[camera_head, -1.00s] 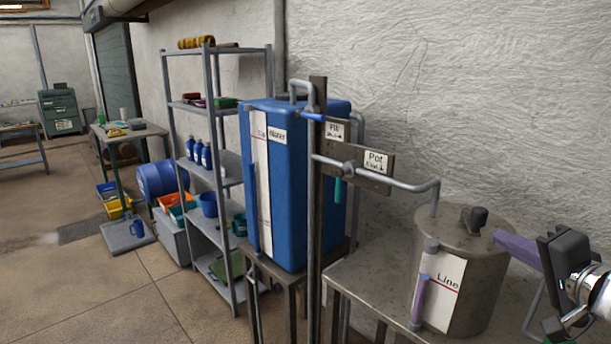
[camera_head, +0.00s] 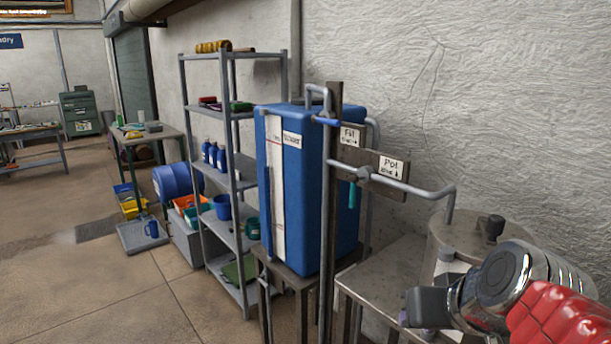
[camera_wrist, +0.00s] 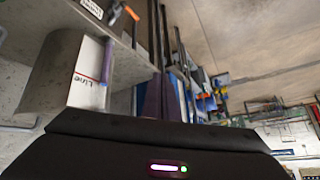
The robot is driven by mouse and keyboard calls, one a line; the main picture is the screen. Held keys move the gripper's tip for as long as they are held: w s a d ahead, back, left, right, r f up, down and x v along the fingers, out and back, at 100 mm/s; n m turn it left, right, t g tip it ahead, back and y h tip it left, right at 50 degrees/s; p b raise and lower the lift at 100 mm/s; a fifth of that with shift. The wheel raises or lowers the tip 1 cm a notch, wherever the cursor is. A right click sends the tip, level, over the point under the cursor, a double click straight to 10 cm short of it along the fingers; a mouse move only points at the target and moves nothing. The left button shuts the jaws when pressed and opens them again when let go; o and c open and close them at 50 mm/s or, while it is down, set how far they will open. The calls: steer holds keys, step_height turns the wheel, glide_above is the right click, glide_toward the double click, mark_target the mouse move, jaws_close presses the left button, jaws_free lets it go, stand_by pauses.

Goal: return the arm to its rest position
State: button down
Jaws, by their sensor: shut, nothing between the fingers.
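My arm reaches in from the lower right of the head view, in front of the metal pot (camera_head: 462,236). The dark body of my gripper shows there, with its fingers hidden from that side. In the wrist view the purple fingers of my gripper (camera_wrist: 164,84) are together and empty, clear of the pot. The pot's white "Line" label (camera_wrist: 88,74) shows left of the fingers, with a purple-tinted gauge tube (camera_wrist: 107,62) beside it.
A blue tank (camera_head: 340,200) on a stand and a dark post with pipes stand left of the pot. A grey shelf (camera_head: 236,165) with bottles and bins is farther left. A metal table (camera_head: 385,272) carries the pot. Open floor (camera_head: 110,285) lies at lower left.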

steer(key=s+a+f+g+h, duration=0.1)
steer(key=s+f+g, duration=0.1)
steer(key=s+f, duration=0.5)
steer(key=shift+s+a+f+h, duration=0.3)
steer(key=shift+s+a+f, duration=0.1)
steer(key=shift+s, duration=0.8)
steer(key=shift+d, duration=0.15)
